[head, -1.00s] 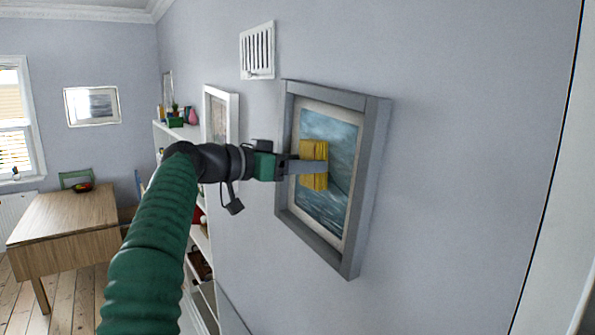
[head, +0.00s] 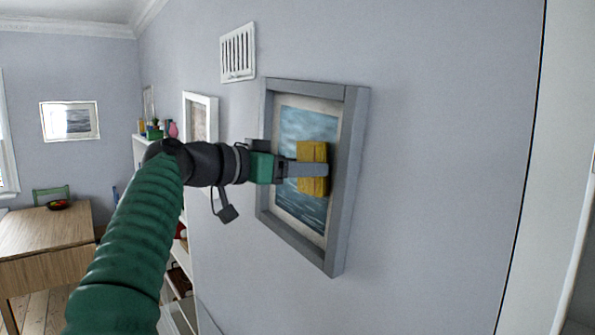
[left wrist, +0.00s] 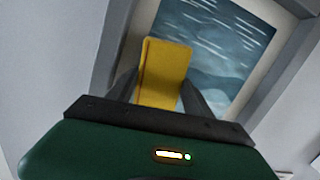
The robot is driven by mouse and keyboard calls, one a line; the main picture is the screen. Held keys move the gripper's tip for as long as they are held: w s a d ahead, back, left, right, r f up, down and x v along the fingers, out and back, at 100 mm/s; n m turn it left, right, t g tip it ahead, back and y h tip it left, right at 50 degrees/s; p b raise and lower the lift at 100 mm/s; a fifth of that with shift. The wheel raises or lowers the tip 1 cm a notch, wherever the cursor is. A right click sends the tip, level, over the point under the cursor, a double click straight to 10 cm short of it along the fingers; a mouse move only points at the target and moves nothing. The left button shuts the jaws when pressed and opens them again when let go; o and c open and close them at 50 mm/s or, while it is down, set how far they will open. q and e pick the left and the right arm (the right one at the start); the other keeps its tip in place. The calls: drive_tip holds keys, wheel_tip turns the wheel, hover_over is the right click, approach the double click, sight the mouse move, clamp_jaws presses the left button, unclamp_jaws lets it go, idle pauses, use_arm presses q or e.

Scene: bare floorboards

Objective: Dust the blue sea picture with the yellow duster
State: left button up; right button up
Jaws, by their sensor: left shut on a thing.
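The blue sea picture (head: 302,125) hangs on the wall in a deep grey frame, right of centre in the head view. It also shows in the left wrist view (left wrist: 215,45), tilted. My left gripper (head: 312,170) is shut on the yellow duster (head: 313,153), which also shows between the fingers in the left wrist view (left wrist: 162,72). The duster is in front of the right part of the picture, near the frame's right side. I cannot tell whether it touches the surface. The duster and gripper hide part of the picture. My right gripper is not in view.
A white vent (head: 238,53) is on the wall above left of the picture. A white-framed picture (head: 200,118) and a white shelf (head: 180,265) stand farther along the wall. A wooden table (head: 45,235) is at the far left. The wall right of the picture is bare.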

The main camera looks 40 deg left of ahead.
use_arm(q)
drive_tip(key=v, duration=0.2)
drive_tip(key=b+v, duration=0.1)
drive_tip(key=v, duration=0.1)
drive_tip(key=f+b+v, duration=0.1)
drive_tip(key=v, duration=0.1)
drive_tip(key=shift+r, duration=0.1)
drive_tip(key=shift+a, duration=0.1)
drive_tip(key=v, duration=0.1)
drive_tip(key=b+v, duration=0.1)
drive_tip(key=v, duration=0.1)
drive_tip(key=shift+f, duration=0.2)
